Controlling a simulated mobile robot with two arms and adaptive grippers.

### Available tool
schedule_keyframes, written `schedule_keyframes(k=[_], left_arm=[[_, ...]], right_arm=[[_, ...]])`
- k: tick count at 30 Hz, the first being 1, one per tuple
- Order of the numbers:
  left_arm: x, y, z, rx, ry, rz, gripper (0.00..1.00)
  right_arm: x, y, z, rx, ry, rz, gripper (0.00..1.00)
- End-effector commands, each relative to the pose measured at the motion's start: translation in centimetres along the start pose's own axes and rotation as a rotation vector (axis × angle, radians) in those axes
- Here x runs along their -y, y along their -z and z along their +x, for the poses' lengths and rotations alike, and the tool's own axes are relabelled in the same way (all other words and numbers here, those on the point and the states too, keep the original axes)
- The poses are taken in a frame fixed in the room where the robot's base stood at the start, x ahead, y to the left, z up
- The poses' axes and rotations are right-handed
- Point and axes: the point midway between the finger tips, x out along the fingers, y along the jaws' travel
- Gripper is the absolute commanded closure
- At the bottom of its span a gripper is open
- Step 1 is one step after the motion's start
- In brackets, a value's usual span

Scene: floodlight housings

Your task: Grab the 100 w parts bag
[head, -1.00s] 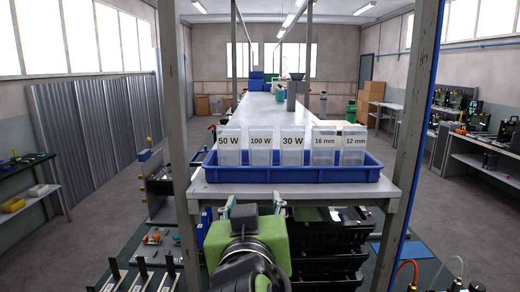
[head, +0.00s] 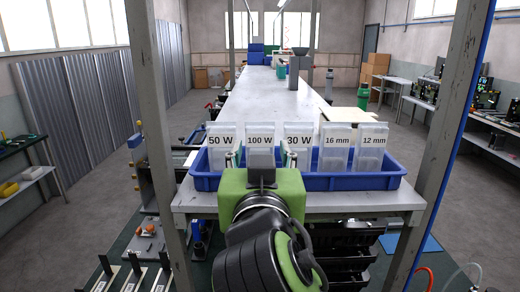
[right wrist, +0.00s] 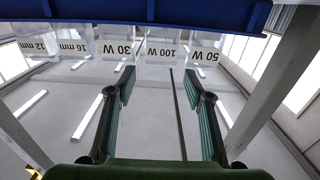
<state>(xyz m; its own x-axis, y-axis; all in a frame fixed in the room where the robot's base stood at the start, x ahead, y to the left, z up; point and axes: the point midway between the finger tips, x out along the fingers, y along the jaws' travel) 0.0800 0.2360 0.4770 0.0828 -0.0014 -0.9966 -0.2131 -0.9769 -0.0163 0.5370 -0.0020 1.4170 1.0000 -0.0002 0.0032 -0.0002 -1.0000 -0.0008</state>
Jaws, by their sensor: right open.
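The 100 W parts bag (head: 260,143) is clear with a white label and stands upright in a blue tray (head: 352,183), between the 50 W bag (head: 221,143) and the 30 W bag (head: 298,143). My right gripper (head: 263,158) is open in front of it, its green body hiding the bag's lower part and some of the tray front. In the right wrist view the labels appear upside down. There the 100 W bag (right wrist: 162,50) shows beyond the gap between the open fingertips (right wrist: 160,78), with nothing held. My left gripper is not in view.
The 16 mm bag (head: 337,143) and 12 mm bag (head: 373,143) stand in the same tray to the right. The tray is on a long pale table (head: 270,100), mostly bare behind it. Metal posts (head: 448,140) rise at both sides.

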Motion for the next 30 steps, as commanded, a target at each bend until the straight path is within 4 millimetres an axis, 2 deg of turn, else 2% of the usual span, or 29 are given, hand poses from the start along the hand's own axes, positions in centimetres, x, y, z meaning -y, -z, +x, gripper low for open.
schedule_keyframes(k=[1,5,9,15,21,29,30], left_arm=[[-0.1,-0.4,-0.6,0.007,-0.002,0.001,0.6],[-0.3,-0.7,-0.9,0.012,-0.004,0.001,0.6],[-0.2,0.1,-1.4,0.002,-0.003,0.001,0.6],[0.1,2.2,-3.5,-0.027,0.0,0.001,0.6],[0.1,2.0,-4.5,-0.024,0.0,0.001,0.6],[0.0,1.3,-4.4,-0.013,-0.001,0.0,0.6],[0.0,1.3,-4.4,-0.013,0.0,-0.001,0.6]], right_arm=[[-0.1,0.2,0.9,0.002,-0.004,-0.005,0.53],[0.0,0.1,2.2,0.001,-0.002,-0.002,0.53],[0.0,0.2,2.9,0.001,-0.001,-0.002,0.53],[0.1,0.7,5.3,0.002,-0.002,-0.005,0.53],[0.1,0.4,7.5,0.0,-0.002,-0.003,0.53],[0.2,0.2,7.7,0.0,0.001,-0.001,0.53],[0.2,0.2,7.7,0.0,0.001,-0.001,0.61]])
